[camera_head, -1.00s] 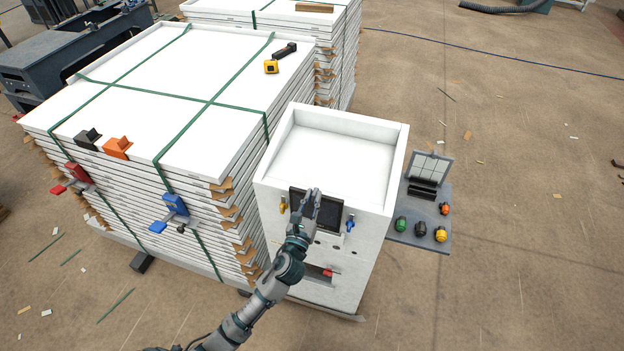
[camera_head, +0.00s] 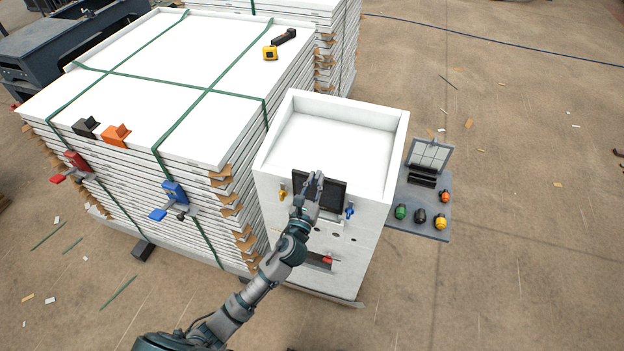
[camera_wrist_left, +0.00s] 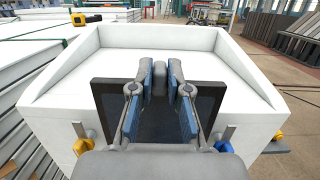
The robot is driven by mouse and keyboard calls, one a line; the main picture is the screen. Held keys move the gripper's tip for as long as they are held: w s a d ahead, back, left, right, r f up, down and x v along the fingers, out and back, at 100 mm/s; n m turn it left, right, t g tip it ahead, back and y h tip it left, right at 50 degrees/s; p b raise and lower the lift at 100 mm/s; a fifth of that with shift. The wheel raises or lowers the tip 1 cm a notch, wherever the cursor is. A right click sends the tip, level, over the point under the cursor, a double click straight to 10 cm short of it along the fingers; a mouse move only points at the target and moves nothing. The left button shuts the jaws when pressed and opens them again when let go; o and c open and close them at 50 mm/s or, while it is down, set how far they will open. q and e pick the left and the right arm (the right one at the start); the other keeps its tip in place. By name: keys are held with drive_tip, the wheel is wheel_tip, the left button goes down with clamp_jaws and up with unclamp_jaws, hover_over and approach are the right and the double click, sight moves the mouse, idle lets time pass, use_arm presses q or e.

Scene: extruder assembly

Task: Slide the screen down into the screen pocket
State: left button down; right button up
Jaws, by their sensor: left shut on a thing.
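The screen (camera_head: 336,196), a dark flat panel, stands tilted at the front face of the white machine (camera_head: 352,250). My left gripper (camera_head: 315,180) is at the screen's upper middle and is shut on it. In the left wrist view the screen (camera_wrist_left: 106,105) spreads to both sides behind the gripper's blue-padded fingers (camera_wrist_left: 160,84). A yellow lever (camera_head: 283,192) and a blue lever (camera_head: 349,211) flank the screen. The screen pocket is hidden behind the screen and my gripper, so I cannot tell how its lower edge sits. My right gripper is not in view.
A strapped stack of white panels (camera_head: 140,75) stands close on the left, with coloured clamps on its edge. A grey side shelf (camera_head: 421,216) holds several coloured knobs and a hinged grid panel (camera_head: 430,155). The floor on the right is mostly open.

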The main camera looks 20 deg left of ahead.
sight(315, 189)
use_arm(q)
wheel_tip(315, 189, down, 3)
drive_tip(key=shift+f+b, duration=0.2)
drive_tip(key=shift+b, duration=0.85)
drive_tip(key=shift+a+f, duration=0.1)
drive_tip(key=shift+a, duration=0.35)
drive_tip(key=shift+d, duration=0.45)
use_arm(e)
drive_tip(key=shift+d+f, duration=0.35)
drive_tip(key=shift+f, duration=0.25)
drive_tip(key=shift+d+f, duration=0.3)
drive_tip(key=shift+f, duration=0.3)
